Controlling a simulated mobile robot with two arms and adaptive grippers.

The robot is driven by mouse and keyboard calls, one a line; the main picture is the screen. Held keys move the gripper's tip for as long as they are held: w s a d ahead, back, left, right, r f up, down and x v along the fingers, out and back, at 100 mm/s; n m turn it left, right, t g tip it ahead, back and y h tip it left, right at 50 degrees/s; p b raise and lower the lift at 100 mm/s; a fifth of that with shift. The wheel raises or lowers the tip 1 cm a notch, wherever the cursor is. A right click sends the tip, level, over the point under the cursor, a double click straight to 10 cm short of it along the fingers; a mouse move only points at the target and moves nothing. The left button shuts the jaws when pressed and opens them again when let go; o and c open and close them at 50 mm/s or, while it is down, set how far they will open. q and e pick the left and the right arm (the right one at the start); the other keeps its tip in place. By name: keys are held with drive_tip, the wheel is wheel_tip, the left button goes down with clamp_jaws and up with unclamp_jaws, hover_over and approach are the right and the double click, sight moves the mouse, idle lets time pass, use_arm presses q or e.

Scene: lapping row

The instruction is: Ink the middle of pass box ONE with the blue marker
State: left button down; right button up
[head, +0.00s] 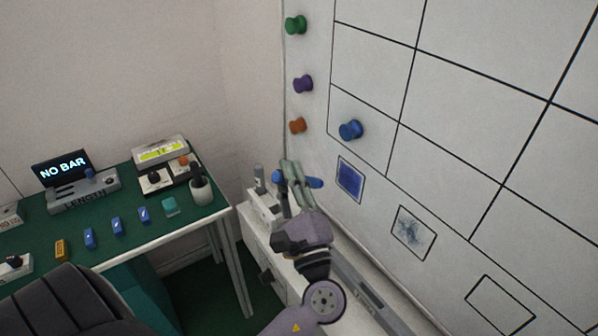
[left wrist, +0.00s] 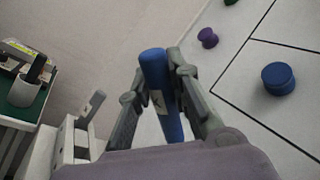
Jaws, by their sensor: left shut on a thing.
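In the left wrist view the marker (left wrist: 161,95) shows between the two fingers, with a pale label. Three outlined boxes run down the board: one filled with blue (head: 350,179), one with a faint grey-blue smudge (head: 413,233), one blank (head: 501,305). No readable number shows, so I cannot tell which is ONE. The marker's end is near the blue-filled box; I cannot tell whether it touches. My right gripper is not in view.
Green (head: 295,25), purple (head: 302,84), orange (head: 297,125) and blue (head: 350,130) magnets sit on the board. A white ledge runs below it. At left, a green-topped bench (head: 190,216) carries a "NO BAR" display (head: 60,168), a pen cup (head: 201,190) and several small blocks.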

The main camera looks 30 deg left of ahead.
use_arm(q)
drive_tip(key=shift+s+a, duration=0.2)
drive_tip(key=shift+s, duration=0.3)
drive_tip(key=shift+s+a, duration=0.2)
drive_tip(key=shift+s, duration=0.25)
drive_tip(key=s, duration=0.1)
drive_tip(key=s+a, duration=0.1)
drive_tip(key=shift+s, duration=0.4)
idle(0.4)
